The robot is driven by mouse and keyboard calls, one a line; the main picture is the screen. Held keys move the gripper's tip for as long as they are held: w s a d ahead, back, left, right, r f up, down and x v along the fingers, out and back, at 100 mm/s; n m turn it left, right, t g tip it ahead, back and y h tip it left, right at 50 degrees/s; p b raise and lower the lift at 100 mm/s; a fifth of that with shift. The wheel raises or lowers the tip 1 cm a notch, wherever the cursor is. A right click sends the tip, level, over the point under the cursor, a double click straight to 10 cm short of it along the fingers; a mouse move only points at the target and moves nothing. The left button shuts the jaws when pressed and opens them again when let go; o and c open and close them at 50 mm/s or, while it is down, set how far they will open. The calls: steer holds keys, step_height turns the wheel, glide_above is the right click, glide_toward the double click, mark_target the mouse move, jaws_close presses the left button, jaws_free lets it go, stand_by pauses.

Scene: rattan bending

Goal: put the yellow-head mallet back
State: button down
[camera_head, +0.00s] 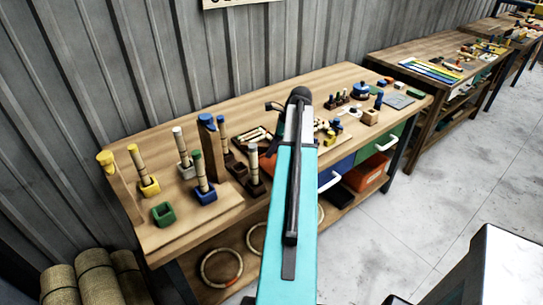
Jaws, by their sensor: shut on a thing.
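I cannot make out a yellow-head mallet for certain. Small yellow pieces (322,124) show on the bench side just right of my arm, too small to tell what they are. A wooden post with a yellow top (105,158) stands at the bench's left end. Beside it, a yellow-tipped rod (138,164) stands upright in a yellow socket block (150,188). My teal arm rises up the middle of the view and covers part of the bench. My gripper is hidden behind it, so what it holds does not show.
The wooden workbench (150,240) carries a green empty socket (163,213), a blue socket (205,194) holding a green-tipped rod, and a blue-topped post (207,121). Drawers with a blue front and a green front (385,148) are beneath. Rattan rings lie below.

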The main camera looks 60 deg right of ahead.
steer(key=shift+f+p, duration=0.5)
steer(key=shift+f, duration=1.35)
steer(key=shift+f, duration=0.1)
steer(key=c, duration=1.6)
jaws_free()
steer(key=b+v, duration=0.3)
steer(key=v, duration=0.7)
steer(key=shift+d+r, duration=0.1)
steer(key=shift+r, duration=0.3)
steer(key=shift+s+d+r, duration=0.1)
steer(key=shift+s+r, duration=0.2)
steer(key=shift+r, duration=0.3)
